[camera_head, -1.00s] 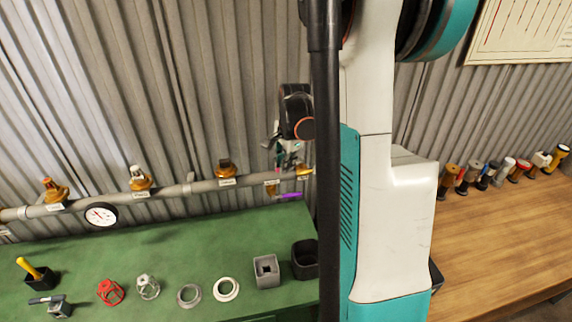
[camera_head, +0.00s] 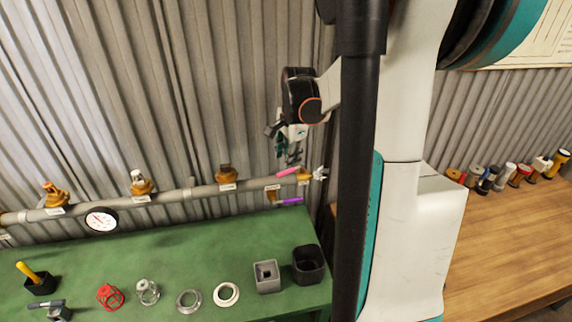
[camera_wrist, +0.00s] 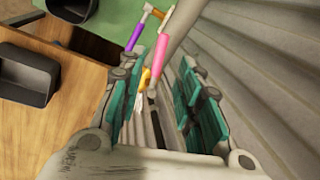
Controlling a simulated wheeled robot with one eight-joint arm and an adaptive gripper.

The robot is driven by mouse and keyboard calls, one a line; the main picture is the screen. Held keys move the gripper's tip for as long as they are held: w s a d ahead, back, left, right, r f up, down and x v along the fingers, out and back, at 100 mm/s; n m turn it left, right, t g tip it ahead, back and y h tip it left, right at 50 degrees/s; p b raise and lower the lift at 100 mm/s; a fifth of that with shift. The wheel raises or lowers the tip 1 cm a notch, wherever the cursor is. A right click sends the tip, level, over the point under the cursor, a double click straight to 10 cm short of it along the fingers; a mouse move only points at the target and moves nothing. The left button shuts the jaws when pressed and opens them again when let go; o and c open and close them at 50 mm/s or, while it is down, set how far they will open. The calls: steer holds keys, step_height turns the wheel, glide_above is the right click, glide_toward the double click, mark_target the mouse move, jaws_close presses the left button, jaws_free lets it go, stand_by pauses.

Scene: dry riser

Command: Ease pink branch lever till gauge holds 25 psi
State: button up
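The pink branch lever (camera_head: 288,172) sticks out leftward and slightly down from a brass valve (camera_head: 304,175) at the right end of the pipe. It also shows in the wrist view (camera_wrist: 163,50), beyond my fingertips. A purple lever (camera_head: 290,201) sits below it. My gripper (camera_head: 294,160) is just above the pink lever in the head view. In the wrist view my gripper (camera_wrist: 160,72) has its teal fingers apart, with nothing clearly held; contact with the lever cannot be told. The round gauge (camera_head: 101,219) is at the left of the pipe; its reading is too small to tell.
The grey pipe (camera_head: 205,190) runs along the corrugated wall with other valves. The green bench (camera_head: 180,255) below holds a red cage (camera_head: 110,296), rings, a grey block (camera_head: 267,276) and a black cup (camera_head: 308,264). A wooden table (camera_head: 510,235) with several torches stands right.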

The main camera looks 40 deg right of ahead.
step_height(320, 180, up, 6)
steer(key=s, duration=0.1)
steer(key=shift+a, duration=0.1)
stand_by(0.5)
